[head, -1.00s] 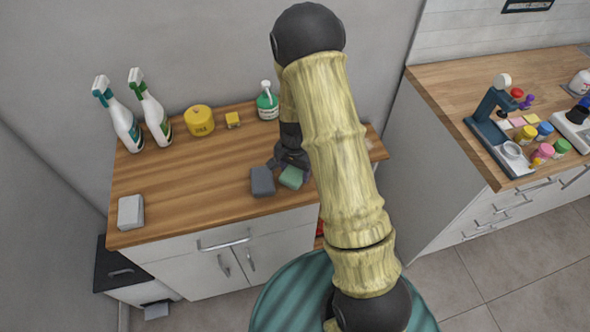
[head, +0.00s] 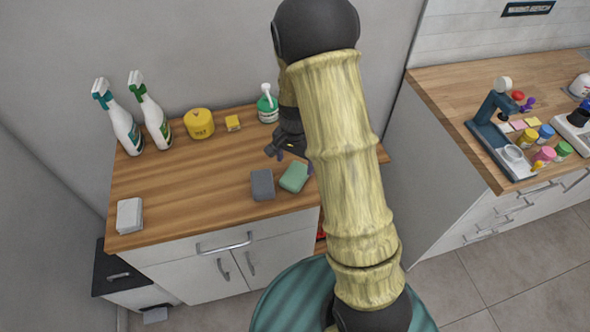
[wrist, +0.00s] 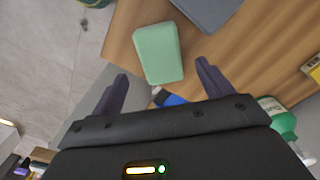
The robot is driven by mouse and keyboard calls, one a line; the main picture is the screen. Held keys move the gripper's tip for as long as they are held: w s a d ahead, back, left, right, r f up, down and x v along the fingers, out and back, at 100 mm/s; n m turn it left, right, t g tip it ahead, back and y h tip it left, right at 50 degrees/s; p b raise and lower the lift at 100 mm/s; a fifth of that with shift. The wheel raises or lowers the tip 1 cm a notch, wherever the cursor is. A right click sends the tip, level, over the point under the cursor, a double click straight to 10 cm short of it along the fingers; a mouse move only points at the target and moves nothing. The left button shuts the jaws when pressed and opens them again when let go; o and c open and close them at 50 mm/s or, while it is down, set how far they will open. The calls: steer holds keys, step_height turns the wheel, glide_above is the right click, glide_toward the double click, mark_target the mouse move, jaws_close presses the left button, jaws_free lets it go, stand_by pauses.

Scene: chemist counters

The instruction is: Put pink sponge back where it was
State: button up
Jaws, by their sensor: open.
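No pink sponge can be made out in either view. A green sponge (head: 294,177) lies on the wooden counter (head: 200,190), near its front edge and beside a dark grey sponge (head: 262,184). My gripper (head: 277,154) is open and empty above the counter, just behind the green sponge in the head view. In the wrist view the green sponge (wrist: 158,53) lies beyond and between my spread fingers, apart from them. A blue object (wrist: 170,98) shows partly between the fingers. My arm hides the counter's right part in the head view.
A white block (head: 130,215) lies at the front left. The counter's middle left is clear. Another counter (head: 440,85) stands right.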

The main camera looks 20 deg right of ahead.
mark_target(295, 175)
step_height(295, 175, up, 6)
steer(key=shift+f, duration=0.1)
steer(key=shift+s, duration=0.1)
stand_by(0.4)
steer(key=s+r+n+t, duration=0.1)
steer(key=s+r+n, duration=0.1)
steer(key=s+n, duration=0.2)
steer(key=s+r+n+t, duration=0.1)
steer(key=s+r+n, duration=0.2)
steer(key=s, duration=0.7)
steer(key=shift+r+n+t, duration=0.3)
steer(key=shift+n, duration=0.7)
